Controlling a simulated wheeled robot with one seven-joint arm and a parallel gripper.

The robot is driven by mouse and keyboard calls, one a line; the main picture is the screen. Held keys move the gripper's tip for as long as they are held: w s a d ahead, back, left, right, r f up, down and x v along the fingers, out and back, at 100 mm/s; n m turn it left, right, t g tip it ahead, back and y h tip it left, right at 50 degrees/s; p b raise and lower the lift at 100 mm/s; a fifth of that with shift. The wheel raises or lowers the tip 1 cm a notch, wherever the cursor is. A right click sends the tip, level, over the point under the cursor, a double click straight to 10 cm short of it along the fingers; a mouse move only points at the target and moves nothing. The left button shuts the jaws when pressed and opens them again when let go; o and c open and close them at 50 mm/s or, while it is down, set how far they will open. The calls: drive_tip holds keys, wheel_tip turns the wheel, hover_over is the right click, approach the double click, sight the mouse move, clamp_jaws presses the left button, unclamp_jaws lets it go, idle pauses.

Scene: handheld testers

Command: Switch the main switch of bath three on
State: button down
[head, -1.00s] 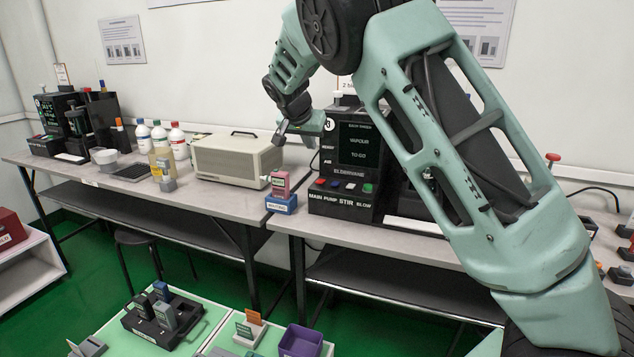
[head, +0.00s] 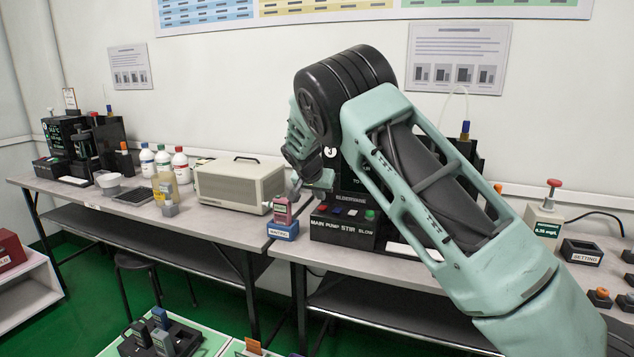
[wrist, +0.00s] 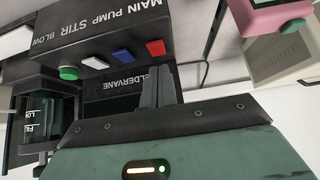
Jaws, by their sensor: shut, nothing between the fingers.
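Bath three is the black unit (head: 345,231) on the right bench, with a round 3 label above its panel. Its front row has a red MAIN switch (head: 322,207), a blue PUMP switch (head: 337,210), a white STIR switch (head: 353,212) and a green BLOW knob (head: 370,214). In the wrist view the red MAIN switch (wrist: 156,47) shows upside down, just past my fingertips. My gripper (wrist: 157,72) is shut and empty, apart from the switch as far as I can see. In the head view my gripper (head: 294,188) is up and left of the panel. My arm hides most of the screen.
A pink tester (head: 282,211) stands in a blue WAITING block (head: 283,231) left of the panel, close to my gripper. A beige box (head: 238,185) stands further left. A chlorine-type tester with a red knob (head: 543,219) stands to the right.

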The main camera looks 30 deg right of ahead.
sight(321, 208)
drive_tip(key=shift+s+a+f, duration=0.1)
drive_tip(key=shift+a+f, duration=0.05)
drive_tip(key=shift+f, duration=1)
drive_tip(key=shift+s+a+f+b, duration=0.1)
drive_tip(key=shift+f+b, duration=0.4)
drive_tip(key=shift+r, duration=0.2)
drive_tip(key=shift+r+p, duration=0.1)
drive_tip(key=shift+p, duration=0.2)
drive_tip(key=shift+r+p, duration=0.35)
drive_tip(key=shift+r, duration=0.35)
